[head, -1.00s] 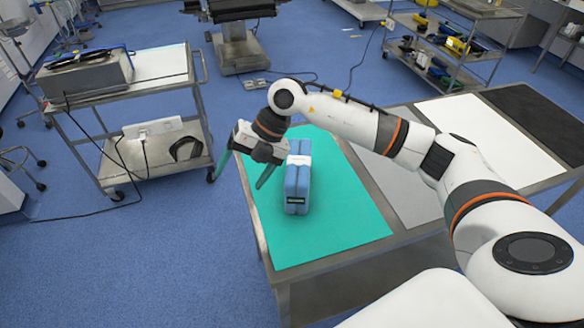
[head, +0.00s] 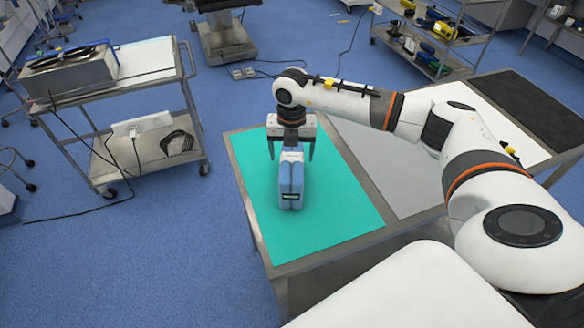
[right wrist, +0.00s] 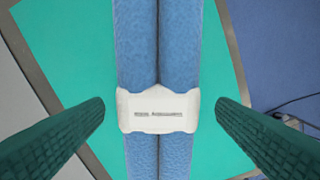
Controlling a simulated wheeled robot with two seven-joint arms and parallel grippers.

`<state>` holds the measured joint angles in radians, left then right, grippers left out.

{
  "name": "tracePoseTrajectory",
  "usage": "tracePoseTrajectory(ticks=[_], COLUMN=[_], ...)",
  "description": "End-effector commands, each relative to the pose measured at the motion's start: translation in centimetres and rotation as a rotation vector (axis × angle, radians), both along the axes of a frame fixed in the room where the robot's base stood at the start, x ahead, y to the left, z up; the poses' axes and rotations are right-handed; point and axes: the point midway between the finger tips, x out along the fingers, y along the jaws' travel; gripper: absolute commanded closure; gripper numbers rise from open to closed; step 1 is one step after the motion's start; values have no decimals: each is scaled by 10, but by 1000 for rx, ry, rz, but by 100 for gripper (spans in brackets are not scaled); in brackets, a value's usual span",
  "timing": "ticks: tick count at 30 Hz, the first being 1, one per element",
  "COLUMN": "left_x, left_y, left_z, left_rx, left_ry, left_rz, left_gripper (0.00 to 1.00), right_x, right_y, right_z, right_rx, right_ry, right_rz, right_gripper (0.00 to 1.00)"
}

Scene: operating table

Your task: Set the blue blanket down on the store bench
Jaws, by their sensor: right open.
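The blue blanket (head: 291,183) is a folded blue roll with a white band. It lies on the green mat (head: 330,218) on the metal bench (head: 318,262). In the right wrist view the blanket (right wrist: 158,45) runs up the middle of the picture, with its white band (right wrist: 157,111) between the fingers. My right gripper (head: 291,155) is open and points down over the blanket's far part. Its fingers (right wrist: 160,118) stand one on each side of the band, with a gap to the blanket on both sides. My left gripper is not in view.
The bench also bears a grey mat (head: 385,165), a white mat (head: 495,122) and a black mat (head: 535,105) to the right. A metal trolley (head: 150,172) stands at the left with a box on top. A shelf cart (head: 440,35) stands at the back. Blue floor lies between.

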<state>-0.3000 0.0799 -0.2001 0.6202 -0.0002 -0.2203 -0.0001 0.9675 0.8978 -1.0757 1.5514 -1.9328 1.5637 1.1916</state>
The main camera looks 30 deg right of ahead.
Motion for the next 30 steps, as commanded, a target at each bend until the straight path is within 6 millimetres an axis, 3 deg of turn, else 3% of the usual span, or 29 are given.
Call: tracePoseTrajectory(ticks=[3,7,16,27,30], left_x=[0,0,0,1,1], left_y=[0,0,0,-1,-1], left_z=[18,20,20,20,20], left_rx=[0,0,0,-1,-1], left_ry=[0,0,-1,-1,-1], left_rz=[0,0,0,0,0], left_gripper=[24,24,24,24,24], right_x=[-3,-2,-1,-1,-1], right_y=[-1,0,0,-1,-1], right_z=[-16,-34,-41,-40,-40], right_rx=[-1,-1,0,1,1], right_ry=[7,4,1,-1,-1], right_rz=[0,-1,1,0,0], right_gripper=[20,20,20,81,82])
